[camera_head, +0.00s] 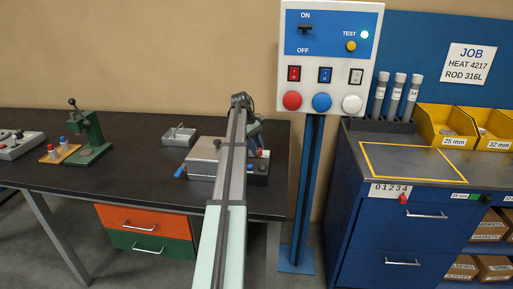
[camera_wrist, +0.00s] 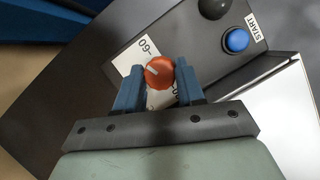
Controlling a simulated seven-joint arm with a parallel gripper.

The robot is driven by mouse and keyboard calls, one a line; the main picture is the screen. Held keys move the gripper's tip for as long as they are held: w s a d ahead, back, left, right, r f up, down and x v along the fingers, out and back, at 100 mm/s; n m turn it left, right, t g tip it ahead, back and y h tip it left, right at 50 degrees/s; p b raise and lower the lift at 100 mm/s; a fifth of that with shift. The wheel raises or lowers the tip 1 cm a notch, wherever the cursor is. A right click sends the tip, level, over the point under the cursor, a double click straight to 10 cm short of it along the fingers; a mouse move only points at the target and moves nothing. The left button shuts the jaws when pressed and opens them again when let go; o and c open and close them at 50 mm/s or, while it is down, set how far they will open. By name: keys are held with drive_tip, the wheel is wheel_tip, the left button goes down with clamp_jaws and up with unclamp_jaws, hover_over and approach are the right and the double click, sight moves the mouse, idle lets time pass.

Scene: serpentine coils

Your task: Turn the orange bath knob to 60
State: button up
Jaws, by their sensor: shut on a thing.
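The orange bath knob (camera_wrist: 160,73) is round with a pale pointer mark on its top. In the wrist view it sits between the two blue fingers of my gripper (camera_wrist: 158,78), which is shut on it from both sides. The pointer mark lies toward the upper left of the knob. A white scale plate (camera_wrist: 130,58) lies under the knob, with an upside-down "60" above and left of it. Another scale figure below the knob is partly hidden by the knob and right finger.
A blue START button (camera_wrist: 236,40) and a black knob (camera_wrist: 213,8) are on the same dark panel. In the head view a grey machine (camera_head: 203,160) stands beside my arm. A control box (camera_head: 330,60) on a blue post (camera_head: 308,190) stands to the right.

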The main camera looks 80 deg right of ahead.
drive_tip(key=shift+m+t+y, duration=0.3)
drive_tip(key=shift+m+y, duration=0.1)
drive_tip(key=shift+m, duration=0.7)
drive_tip(key=o, duration=1)
